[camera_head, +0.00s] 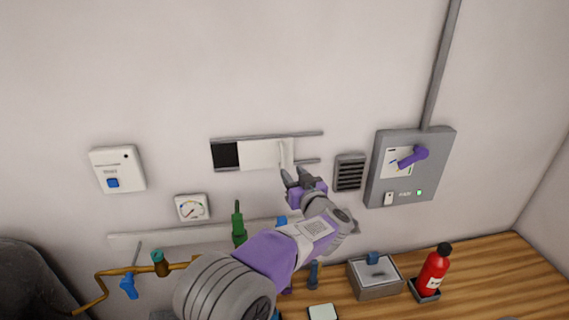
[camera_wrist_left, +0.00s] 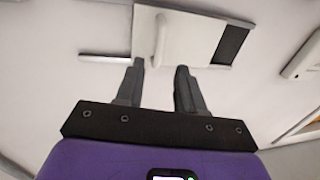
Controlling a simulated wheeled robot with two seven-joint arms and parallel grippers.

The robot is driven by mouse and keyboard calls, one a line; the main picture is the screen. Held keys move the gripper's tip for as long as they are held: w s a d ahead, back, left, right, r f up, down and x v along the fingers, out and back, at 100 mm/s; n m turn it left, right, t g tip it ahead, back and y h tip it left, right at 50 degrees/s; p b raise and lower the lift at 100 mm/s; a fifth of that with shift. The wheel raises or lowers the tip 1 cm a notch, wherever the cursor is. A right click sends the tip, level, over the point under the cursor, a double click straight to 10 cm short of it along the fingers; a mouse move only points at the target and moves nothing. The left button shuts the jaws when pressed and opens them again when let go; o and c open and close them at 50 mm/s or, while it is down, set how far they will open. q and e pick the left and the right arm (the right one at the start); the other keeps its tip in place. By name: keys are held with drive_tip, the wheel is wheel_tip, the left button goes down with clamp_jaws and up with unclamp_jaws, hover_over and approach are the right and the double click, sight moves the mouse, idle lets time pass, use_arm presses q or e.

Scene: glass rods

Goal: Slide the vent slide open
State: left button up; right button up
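The vent slide is a white panel (camera_head: 262,154) between two grey rails on the wall. A dark opening (camera_head: 226,155) shows at its left end, and bare rail runs on to its right. A pale upright handle (camera_head: 286,152) stands near the panel's right edge. My left gripper (camera_head: 294,172) is just below the handle, apart from it. In the left wrist view the slide appears turned over, with the dark opening (camera_wrist_left: 230,45) on the right. There the handle (camera_wrist_left: 160,38) lies beyond my two open, empty fingers (camera_wrist_left: 161,72), roughly between their lines. My right gripper is not in view.
A grey louvred vent (camera_head: 349,172) and a grey switch box (camera_head: 410,166) with a purple lever are to the right. A gauge (camera_head: 192,207) and a white switch plate (camera_head: 118,168) are to the left. A red bottle (camera_head: 434,270) and a grey tray (camera_head: 376,290) stand on the wooden bench below.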

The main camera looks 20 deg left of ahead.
sight(283, 160)
use_arm(q)
drive_tip(key=p+x, duration=0.1)
drive_tip(key=x, duration=0.6)
drive_tip(key=shift+w, duration=0.15)
drive_tip(key=shift+c, duration=0.2)
clamp_jaws()
